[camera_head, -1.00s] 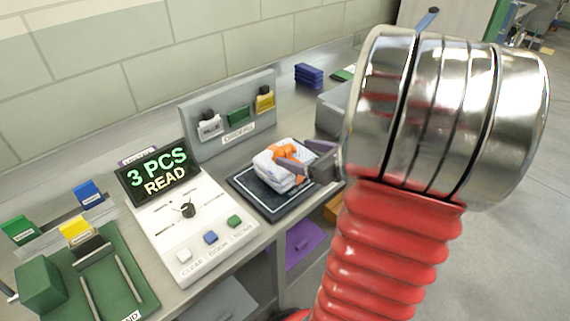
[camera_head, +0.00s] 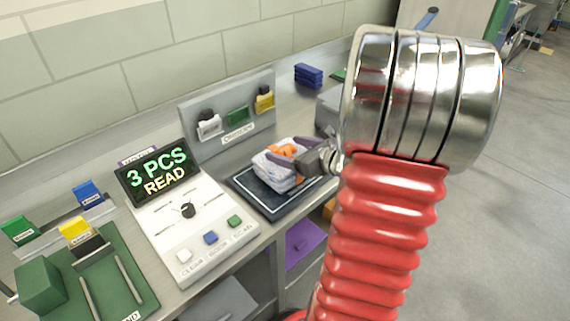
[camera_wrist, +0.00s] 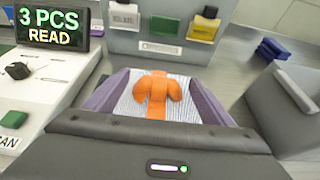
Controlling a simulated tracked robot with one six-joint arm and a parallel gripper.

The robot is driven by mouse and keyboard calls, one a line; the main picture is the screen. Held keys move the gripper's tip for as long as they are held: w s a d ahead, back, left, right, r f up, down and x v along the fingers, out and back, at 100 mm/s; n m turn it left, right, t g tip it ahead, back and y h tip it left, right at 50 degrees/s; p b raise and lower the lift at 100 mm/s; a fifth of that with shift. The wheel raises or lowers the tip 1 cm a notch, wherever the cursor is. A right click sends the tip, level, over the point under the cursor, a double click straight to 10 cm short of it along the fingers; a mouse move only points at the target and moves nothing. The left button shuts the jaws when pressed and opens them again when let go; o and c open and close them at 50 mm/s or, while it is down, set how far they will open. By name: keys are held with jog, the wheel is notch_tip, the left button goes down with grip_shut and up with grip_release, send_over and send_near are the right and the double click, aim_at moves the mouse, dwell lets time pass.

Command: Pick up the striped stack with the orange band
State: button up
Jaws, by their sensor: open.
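The striped stack (camera_head: 272,174) is white with thin dark stripes and lies on a dark pad (camera_head: 259,199) with a white outline. An orange band (camera_wrist: 157,94) with a raised, two-lobed knot wraps over its top. My gripper (camera_head: 287,158) is open, reaching in from the right over the stack. In the wrist view the stack (camera_wrist: 135,95) sits between my two purple-grey fingers (camera_wrist: 155,92), one on each side. The near end of the stack is hidden behind the gripper body. I cannot tell whether the fingers touch its sides.
A console (camera_head: 190,222) with a "3 PCS READ" display (camera_head: 158,172) stands left of the pad. Behind it is a grey rack (camera_head: 228,112) with white, green and yellow tags. A grey box (camera_wrist: 283,100) stands close on the right, with dark blue folded items (camera_head: 309,75) farther back.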

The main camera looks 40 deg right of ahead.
jog(key=shift+c, duration=0.2)
grip_shut()
jog(key=shift+r, duration=0.1)
dwell(1.0)
jog(key=shift+r, duration=0.1)
notch_tip(320, 180, up, 10)
dwell(0.5)
dwell(0.4)
